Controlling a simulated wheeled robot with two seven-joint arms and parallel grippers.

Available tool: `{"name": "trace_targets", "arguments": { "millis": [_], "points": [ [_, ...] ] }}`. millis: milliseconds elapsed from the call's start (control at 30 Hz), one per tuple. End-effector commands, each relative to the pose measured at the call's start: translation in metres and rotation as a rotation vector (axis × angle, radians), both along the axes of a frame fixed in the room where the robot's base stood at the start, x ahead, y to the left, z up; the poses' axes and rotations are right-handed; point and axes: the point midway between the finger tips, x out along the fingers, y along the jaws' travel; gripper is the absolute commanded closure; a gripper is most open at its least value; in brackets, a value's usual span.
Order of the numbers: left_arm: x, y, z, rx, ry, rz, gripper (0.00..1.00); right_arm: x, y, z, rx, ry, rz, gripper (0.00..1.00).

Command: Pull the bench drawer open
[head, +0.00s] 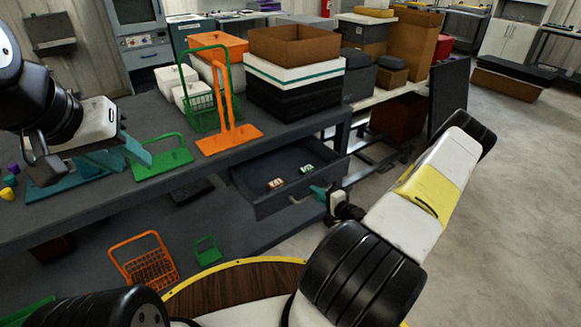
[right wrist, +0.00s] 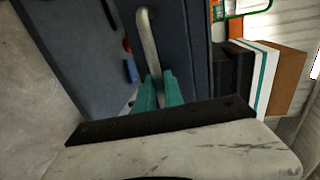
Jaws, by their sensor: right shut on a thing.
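The bench drawer (head: 262,203) is dark grey and stands pulled out from under the bench top, its inside showing. Two small items lie in it, one orange and white (head: 276,184), one green and white (head: 306,169). My right gripper (head: 319,192) is at the drawer's front. In the right wrist view its teal fingers (right wrist: 158,92) are shut on the pale metal bar handle (right wrist: 149,42) of the dark drawer front (right wrist: 185,45). My left gripper (head: 118,160) is over the left part of the bench, its teal fingers apart and nothing seen between them.
On the bench (head: 110,204) stand green and orange racks (head: 229,138), white tubs and stacked boxes (head: 295,80). An orange basket (head: 143,262) and a small green one (head: 207,250) are below. A dark upright panel (head: 447,95) stands at the right. Open floor lies right.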

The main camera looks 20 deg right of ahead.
Motion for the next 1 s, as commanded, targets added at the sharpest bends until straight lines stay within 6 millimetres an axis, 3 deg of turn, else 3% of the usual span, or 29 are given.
{"name": "trace_targets", "arguments": {
  "millis": [200, 400, 967, 1000],
  "points": [
    [0.0, 0.0, 0.0, 0.0, 0.0, 0.0, 0.64, -0.043, -0.016, -0.001, 0.001, 0.002, -0.002, 1.0],
    [0.0, 0.0, 0.0, 0.0, 0.0, 0.0, 0.64, -0.066, -0.025, -0.001, 0.0, 0.002, -0.001, 1.0],
    [0.0, 0.0, 0.0, 0.0, 0.0, 0.0, 0.64, -0.077, -0.028, -0.001, -0.002, 0.002, 0.0, 1.0],
    [0.0, 0.0, 0.0, 0.0, 0.0, 0.0, 0.64, -0.077, -0.028, -0.001, -0.002, 0.002, 0.0, 0.85]
  ]
}}
